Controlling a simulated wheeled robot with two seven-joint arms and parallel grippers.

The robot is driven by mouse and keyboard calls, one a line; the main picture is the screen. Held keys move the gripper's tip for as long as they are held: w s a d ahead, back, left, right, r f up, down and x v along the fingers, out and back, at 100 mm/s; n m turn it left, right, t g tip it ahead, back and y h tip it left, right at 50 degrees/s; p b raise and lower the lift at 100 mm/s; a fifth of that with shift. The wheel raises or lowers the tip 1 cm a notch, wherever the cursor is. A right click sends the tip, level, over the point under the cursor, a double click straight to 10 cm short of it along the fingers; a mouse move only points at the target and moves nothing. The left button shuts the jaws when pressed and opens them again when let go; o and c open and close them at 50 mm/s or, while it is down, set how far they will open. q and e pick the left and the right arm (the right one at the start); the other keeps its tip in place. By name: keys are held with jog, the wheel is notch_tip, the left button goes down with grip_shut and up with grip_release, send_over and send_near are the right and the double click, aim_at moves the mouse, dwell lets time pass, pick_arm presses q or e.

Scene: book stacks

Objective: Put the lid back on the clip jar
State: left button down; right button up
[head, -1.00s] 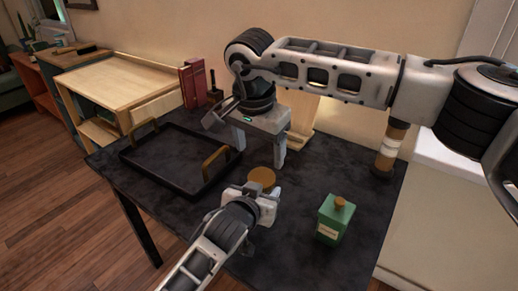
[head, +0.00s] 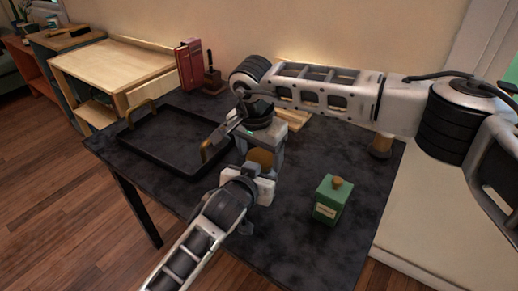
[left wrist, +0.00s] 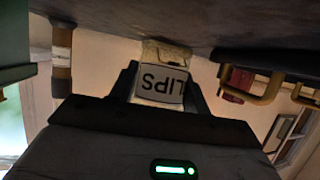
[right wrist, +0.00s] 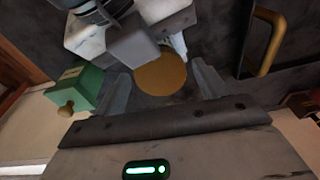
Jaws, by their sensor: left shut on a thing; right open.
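The clip jar (left wrist: 163,84), with a label partly reading "LIPS", sits between my left fingers in the left wrist view, where it shows upside down. My left gripper (head: 262,187) is shut on the jar from the front. A round tan lid (head: 261,158) shows above the jar in the head view; it appears to lie on the jar's top, though contact cannot be seen. My right gripper (head: 262,160) is open around the lid. In the right wrist view the lid (right wrist: 161,75) lies between and beyond the open fingers (right wrist: 165,85). Most of the jar is hidden in the head view.
A black tray (head: 150,168) with tan handles stands on the dark table (head: 285,250) at left. A green bottle (head: 330,202) stands to the right. Red books (head: 190,65) are at the back. A tan cylinder (head: 381,146) is behind my right arm. The table's front right is clear.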

jog(key=c, duration=1)
jog(key=m, duration=0.3)
jog(key=o, duration=1.1)
jog(key=shift+r, duration=0.1)
